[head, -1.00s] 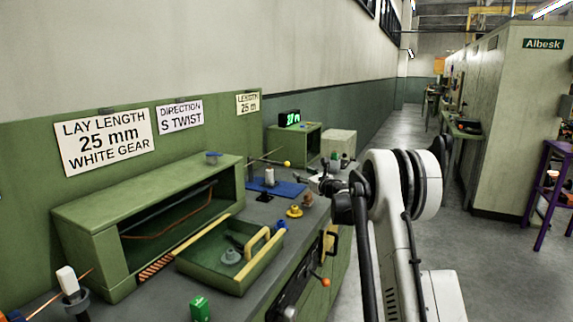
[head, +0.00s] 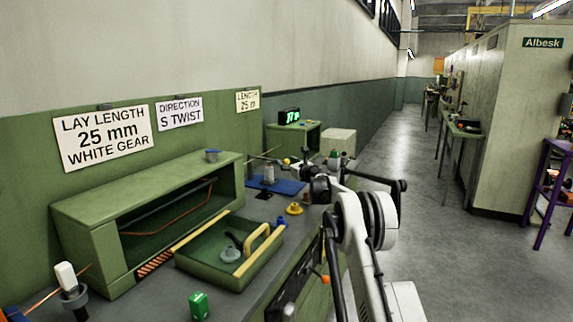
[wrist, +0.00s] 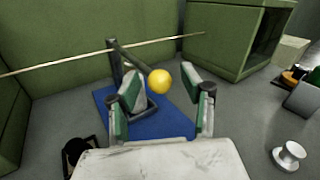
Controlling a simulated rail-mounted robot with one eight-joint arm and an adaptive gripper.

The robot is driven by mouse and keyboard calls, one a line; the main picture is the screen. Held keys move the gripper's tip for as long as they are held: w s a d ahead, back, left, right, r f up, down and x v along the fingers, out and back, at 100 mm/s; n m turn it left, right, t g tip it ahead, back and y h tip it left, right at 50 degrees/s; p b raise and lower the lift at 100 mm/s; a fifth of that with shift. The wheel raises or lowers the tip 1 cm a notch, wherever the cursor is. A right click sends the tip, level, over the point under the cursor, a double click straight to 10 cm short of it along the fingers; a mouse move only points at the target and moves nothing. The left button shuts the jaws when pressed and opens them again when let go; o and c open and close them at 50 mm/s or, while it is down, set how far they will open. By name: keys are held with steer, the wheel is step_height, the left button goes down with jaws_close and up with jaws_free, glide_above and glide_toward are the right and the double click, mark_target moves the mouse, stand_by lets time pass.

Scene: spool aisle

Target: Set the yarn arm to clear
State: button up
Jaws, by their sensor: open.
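The yarn arm is a dark rod ending in a yellow ball (wrist: 160,81), seen in the wrist view with its post on the left of a blue mat (wrist: 170,122). The ball also shows in the head view (head: 287,161), small and next to my gripper. My gripper (wrist: 163,97) is open, its two green-padded fingers on either side of the ball in the picture. I cannot tell whether either finger touches it. A pale thin strand or rod (wrist: 60,66) runs across behind the post. Any position marks for the arm are not readable.
A green cabinet (wrist: 215,45) stands behind and right of the mat. A white spool (wrist: 289,155) stands at right. In the head view, a green tray (head: 215,275) and an open green housing (head: 80,215) occupy the near bench. The aisle (head: 440,240) to the right is clear.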

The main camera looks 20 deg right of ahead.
steer(key=shift+w, duration=0.4)
steer(key=shift+c, duration=0.4)
jaws_close()
